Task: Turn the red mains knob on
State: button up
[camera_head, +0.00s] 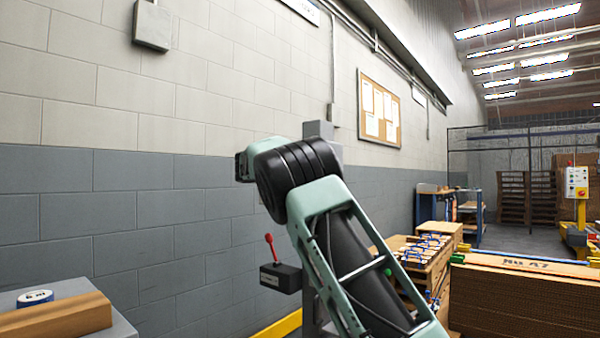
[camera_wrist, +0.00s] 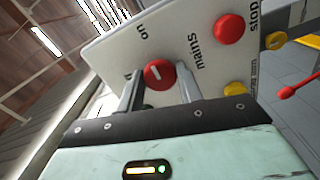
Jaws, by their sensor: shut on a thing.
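The red mains knob (camera_wrist: 158,75) has a short white mark on its face and sits on a white control panel (camera_wrist: 190,50) in the wrist view. The panel appears tilted there. The word "mains" is beside the knob and "on" is at the mark's upper side; another label near the left finger is partly hidden. My gripper (camera_wrist: 160,82) has one finger on each side of the knob and is shut on it. In the head view my arm hides the gripper and the knob.
A red button (camera_wrist: 229,29) and a yellow button (camera_wrist: 235,88) sit on the panel close to my right finger. A red-knobbed lever (camera_wrist: 285,92) stands farther right; in the head view a red lever stands on a dark box (camera_head: 280,277). A block wall runs along the left.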

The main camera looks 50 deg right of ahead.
jog(key=o, duration=1)
jog(key=a, duration=0.5)
jog(key=s+a, duration=0.1)
jog(key=a, duration=1.1)
jog(key=shift+s+a, duration=0.2)
